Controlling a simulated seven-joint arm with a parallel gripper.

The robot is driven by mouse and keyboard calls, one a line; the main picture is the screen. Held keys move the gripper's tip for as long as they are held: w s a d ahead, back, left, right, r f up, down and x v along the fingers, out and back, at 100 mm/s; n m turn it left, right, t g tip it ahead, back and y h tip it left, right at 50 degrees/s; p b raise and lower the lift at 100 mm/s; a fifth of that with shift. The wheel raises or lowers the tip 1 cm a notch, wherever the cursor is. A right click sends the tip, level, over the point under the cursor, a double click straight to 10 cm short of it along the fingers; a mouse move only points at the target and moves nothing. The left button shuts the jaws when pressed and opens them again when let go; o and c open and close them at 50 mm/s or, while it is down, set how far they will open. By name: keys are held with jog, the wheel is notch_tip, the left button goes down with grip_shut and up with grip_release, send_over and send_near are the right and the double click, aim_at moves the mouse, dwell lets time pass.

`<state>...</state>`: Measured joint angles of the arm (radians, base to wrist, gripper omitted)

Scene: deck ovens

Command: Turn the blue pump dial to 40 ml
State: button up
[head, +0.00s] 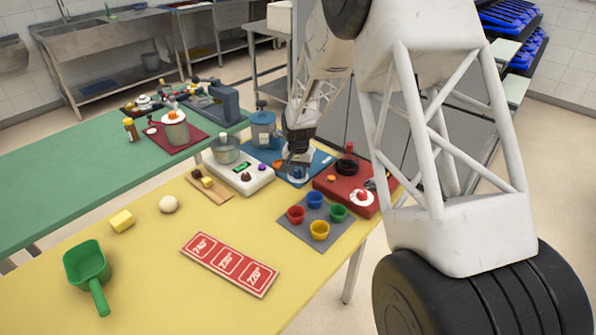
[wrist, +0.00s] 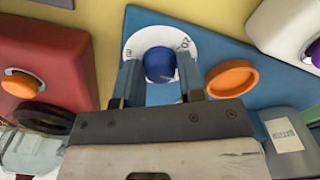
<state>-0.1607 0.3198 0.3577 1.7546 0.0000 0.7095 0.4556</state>
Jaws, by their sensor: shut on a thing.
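The blue pump dial (wrist: 159,65) is a round blue knob on a white scale disc (wrist: 132,48), set on a blue base (wrist: 205,48). In the wrist view my gripper (wrist: 161,74) is shut on the knob, one finger on each side. "ml" and a "20" marking show on the disc; the rest of the scale is hidden behind the fingers and the knob, and I cannot read the dial's setting. In the head view my gripper (head: 297,164) reaches down over the blue base (head: 318,160), and the knob is mostly covered.
A red box (head: 330,182) with knobs stands right of the blue base, and a white unit (head: 240,180) with a green display stands left. Coloured cups sit on a grey mat (head: 316,228) in front.

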aim_at(298, 172)
jog(key=shift+m, duration=1.7)
jog(key=o, duration=0.9)
jog(key=shift+r, duration=0.1)
jog(key=shift+r, duration=3.85)
